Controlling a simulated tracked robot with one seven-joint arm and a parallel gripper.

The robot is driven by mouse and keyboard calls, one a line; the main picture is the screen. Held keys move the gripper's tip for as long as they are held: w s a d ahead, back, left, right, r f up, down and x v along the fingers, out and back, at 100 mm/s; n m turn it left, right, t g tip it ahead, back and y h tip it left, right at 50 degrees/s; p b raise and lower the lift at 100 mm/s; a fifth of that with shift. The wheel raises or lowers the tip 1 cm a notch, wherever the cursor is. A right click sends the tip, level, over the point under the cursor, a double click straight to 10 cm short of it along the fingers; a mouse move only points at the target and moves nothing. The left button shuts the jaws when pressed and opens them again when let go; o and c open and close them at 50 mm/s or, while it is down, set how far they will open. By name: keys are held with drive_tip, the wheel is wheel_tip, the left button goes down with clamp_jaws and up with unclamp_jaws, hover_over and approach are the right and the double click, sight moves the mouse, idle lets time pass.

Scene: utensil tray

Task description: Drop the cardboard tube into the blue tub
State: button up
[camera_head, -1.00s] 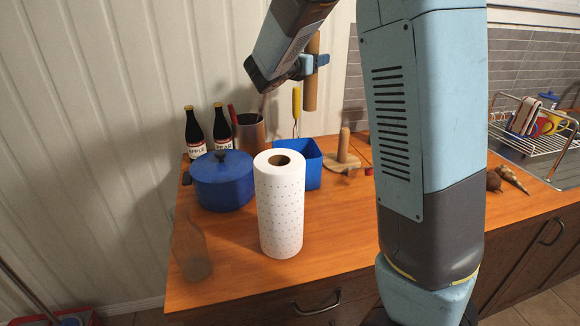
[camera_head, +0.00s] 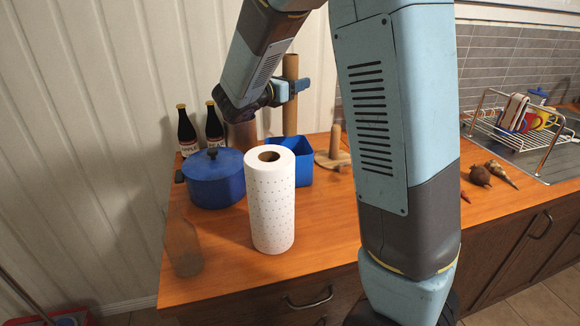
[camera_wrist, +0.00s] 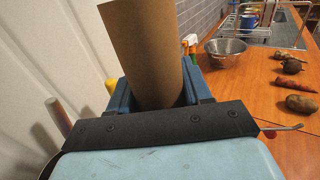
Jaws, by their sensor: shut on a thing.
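The cardboard tube (camera_head: 290,95) is a plain brown cylinder held upright in my gripper (camera_head: 290,88). In the wrist view the tube (camera_wrist: 147,45) stands between the two blue fingers of my gripper (camera_wrist: 158,95), which is shut on it. The blue tub (camera_head: 303,172) is an open square container on the counter, behind the paper towel roll. The tube's lower end is above the tub's back left part in the head view. The end is close to the rim, and I cannot tell whether it is inside it. The tub's floor is hidden.
A white paper towel roll (camera_head: 272,205) stands in front of the tub. A blue pot (camera_head: 214,180) is to its left, with dark bottles (camera_head: 187,133) behind. A wooden holder (camera_head: 335,150) stands to the right. Free counter (camera_head: 335,220) lies at front right.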

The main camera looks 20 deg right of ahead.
drive_tip(key=s+f, duration=0.3)
drive_tip(key=f, duration=0.4)
drive_tip(key=shift+d+f+m+g+h, duration=0.25)
drive_tip(key=shift+f+m+g+h, duration=0.05)
drive_tip(key=shift+f, duration=0.1)
drive_tip(key=o, duration=1.1)
drive_tip(key=v, duration=1.4)
